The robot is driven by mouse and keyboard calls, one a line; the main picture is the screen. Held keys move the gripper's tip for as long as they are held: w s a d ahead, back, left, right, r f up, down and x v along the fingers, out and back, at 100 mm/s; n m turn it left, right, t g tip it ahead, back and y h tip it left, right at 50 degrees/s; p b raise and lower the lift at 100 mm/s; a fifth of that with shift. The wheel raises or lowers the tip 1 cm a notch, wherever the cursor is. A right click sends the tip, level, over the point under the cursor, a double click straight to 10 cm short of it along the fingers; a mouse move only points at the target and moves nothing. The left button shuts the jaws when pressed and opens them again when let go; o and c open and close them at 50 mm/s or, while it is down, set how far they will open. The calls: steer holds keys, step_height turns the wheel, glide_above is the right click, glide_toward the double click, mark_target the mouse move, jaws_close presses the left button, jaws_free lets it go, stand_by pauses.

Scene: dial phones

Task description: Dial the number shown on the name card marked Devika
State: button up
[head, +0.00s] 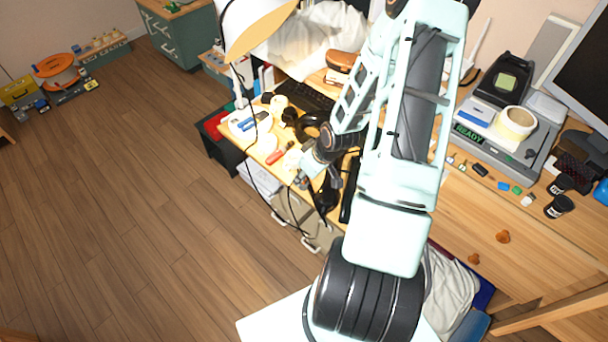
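My gripper (322,184) hangs at the front edge of the cluttered desk (262,150), left of my large pale arm. Its dark fingers are small and partly merge with dark things behind them, so I cannot tell whether they are open or shut. I cannot make out a dial phone for certain. No name card marked Devika is readable in this view. My arm hides much of the middle of the desk.
A lamp (240,30) stands over the desk, with a keyboard (305,97) behind the clutter. A grey machine reading READY (490,142), a tape roll (515,122) and a monitor (585,65) are at right. Cables hang below the front edge. Wooden floor (130,200) is open at left.

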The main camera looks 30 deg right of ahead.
steer(key=shift+r, duration=0.1)
steer(key=v, duration=1.2)
stand_by(0.8)
